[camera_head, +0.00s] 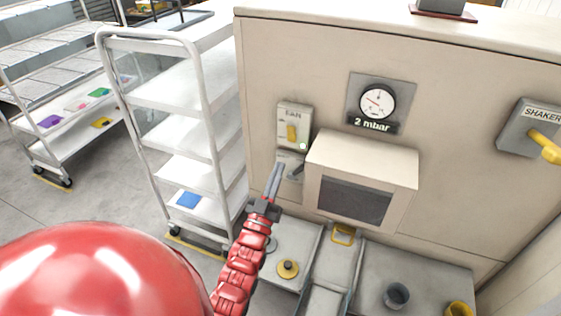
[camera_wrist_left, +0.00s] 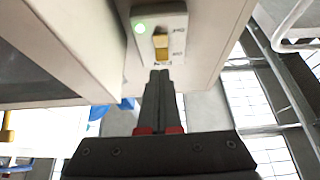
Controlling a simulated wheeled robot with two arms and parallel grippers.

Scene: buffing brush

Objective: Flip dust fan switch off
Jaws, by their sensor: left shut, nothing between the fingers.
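The fan switch is a pale box labelled FAN (camera_head: 294,125) on the beige cabinet, with a yellow rocker (camera_head: 292,133) and a small green light at its lower right. In the left wrist view the yellow rocker (camera_wrist_left: 160,46) sits just beyond the fingertips, and the light glows pale green. My left gripper (camera_head: 275,168) is shut and empty, pointing up, below the fan box in the head view. Whether the fingertips touch the box or the rocker cannot be told. My right gripper is not in view.
A boxy housing with a dark window (camera_head: 355,200) juts out right of the fan switch. A gauge (camera_head: 377,102) reading 2 mbar is above it. A SHAKER box with a yellow lever (camera_head: 545,145) is far right. A white shelf cart (camera_head: 180,115) stands left.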

